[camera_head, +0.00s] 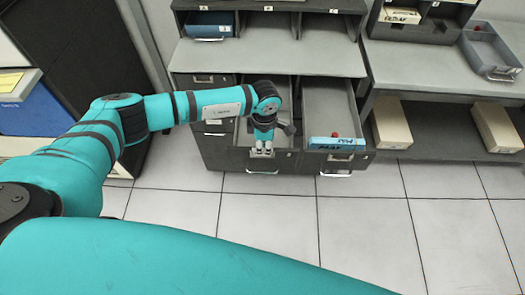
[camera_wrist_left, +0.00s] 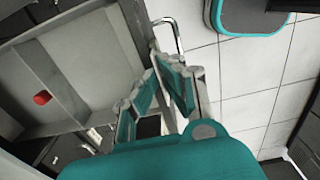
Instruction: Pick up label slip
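My left gripper (camera_head: 264,150) points down at the front of the left open drawer (camera_head: 283,105) of the grey cabinet. Its two fingertips look close together in the head view. In the left wrist view the gripper (camera_wrist_left: 155,72) has its tips near the drawer's front wall, and I cannot tell whether anything is between them. A pale label (camera_head: 262,164) shows on that drawer's front below the tips. I cannot make out a separate label slip with certainty. My right gripper is not in view.
The right open drawer (camera_head: 327,100) has a blue lettered strip (camera_head: 331,143) at its front and a small red object (camera_head: 335,134) behind it. The red object (camera_wrist_left: 42,97) also shows in the left wrist view. Brown boxes (camera_head: 391,124) stand on the right shelf. The tiled floor is clear.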

